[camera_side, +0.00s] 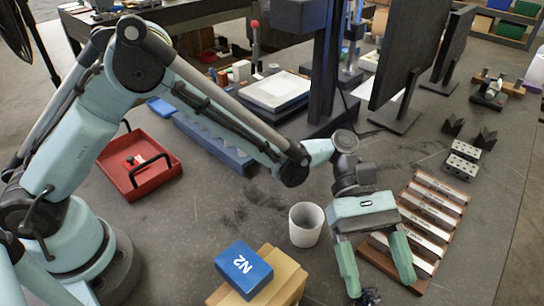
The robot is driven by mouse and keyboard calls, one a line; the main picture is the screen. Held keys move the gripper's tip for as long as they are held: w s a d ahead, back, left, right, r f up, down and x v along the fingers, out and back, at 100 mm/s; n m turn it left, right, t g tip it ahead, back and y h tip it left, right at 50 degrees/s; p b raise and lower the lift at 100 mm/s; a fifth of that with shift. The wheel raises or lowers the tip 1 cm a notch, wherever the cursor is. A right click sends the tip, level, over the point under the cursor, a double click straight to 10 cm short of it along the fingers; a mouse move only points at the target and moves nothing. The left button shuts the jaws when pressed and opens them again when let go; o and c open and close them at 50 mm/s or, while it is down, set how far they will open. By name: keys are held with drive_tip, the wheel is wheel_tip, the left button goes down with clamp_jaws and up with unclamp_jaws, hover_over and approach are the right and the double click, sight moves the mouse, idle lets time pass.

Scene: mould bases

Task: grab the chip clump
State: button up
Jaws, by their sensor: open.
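The chip clump (368,296) is a small dark, tangled mass at the bottom edge of the view, partly cut off by the frame. My gripper (382,286) hangs above the table with its two green fingers spread apart. The left fingertip is close to the clump, and the right fingertip is farther off to the right. The clump appears below and between the fingers. I cannot tell whether a finger touches it.
A white cup (306,224) stands left of my gripper. A blue box marked N2 (243,268) rests on a cardboard-coloured box (287,284). A wooden rack of metal bars (433,215) lies right, close behind the fingers. A red tray (120,186) is far left.

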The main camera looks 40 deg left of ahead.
sight(367, 293)
drive_tip(key=shift+f, duration=2.25)
wheel_tip(367, 293, down, 2)
drive_tip(key=shift+f, duration=0.1)
drive_tip(key=shift+x, duration=1.15)
drive_tip(key=shift+s+d+f, duration=0.15)
drive_tip(key=shift+d, duration=0.15)
drive_tip(key=c, duration=1)
